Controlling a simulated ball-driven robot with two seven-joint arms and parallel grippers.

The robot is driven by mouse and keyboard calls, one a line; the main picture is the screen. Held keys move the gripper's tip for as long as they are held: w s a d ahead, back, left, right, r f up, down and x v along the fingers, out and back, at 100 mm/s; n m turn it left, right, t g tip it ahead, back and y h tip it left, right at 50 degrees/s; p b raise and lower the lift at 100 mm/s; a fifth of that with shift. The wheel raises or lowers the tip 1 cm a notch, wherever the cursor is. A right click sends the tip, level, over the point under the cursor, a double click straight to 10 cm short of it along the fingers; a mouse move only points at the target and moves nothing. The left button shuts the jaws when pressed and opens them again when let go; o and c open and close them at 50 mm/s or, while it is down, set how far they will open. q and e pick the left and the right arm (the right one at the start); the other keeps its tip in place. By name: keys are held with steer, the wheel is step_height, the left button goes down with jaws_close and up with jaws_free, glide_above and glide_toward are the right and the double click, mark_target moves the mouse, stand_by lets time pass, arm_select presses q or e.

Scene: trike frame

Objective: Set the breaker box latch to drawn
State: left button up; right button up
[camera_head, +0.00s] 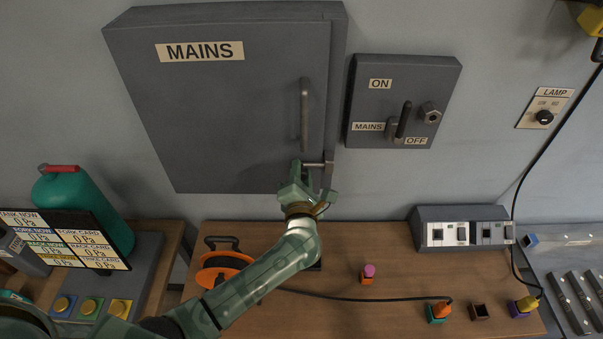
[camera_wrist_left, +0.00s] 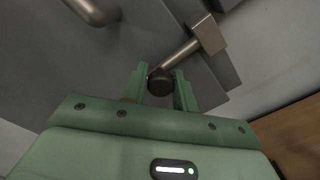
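The breaker box (camera_head: 240,110) is the large grey cabinet marked MAINS on the wall, with its door closed. Its latch (camera_head: 316,164) is a metal bolt at the lower right edge of the box. In the left wrist view the latch (camera_wrist_left: 181,52) shows as a rod with a dark round knob at the near end and a square block at the far end. My left gripper (camera_head: 306,178) is at the latch. In the wrist view the fingers (camera_wrist_left: 160,84) stand on both sides of the knob, which fills the gap between them. My right gripper is not in view.
A vertical door handle (camera_head: 304,115) sits above the latch. A smaller MAINS switch box (camera_head: 400,100) hangs to the right. Below, a wooden table (camera_head: 350,245) carries an orange cable reel (camera_head: 222,266), a black cable and small coloured blocks. A green canister (camera_head: 80,205) stands at left.

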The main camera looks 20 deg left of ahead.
mark_target(286, 162)
arm_select(q)
jaws_close()
steer(key=a, duration=0.1)
steer(key=s+a+p, duration=0.1)
steer(key=a, duration=0.1)
steer(key=shift+a, duration=0.2)
steer(key=o, duration=0.5)
jaws_free()
steer(key=shift+o, duration=1)
steer(key=shift+s, duration=0.1)
steer(key=shift+a, duration=0.15)
steer(key=shift+f, duration=0.1)
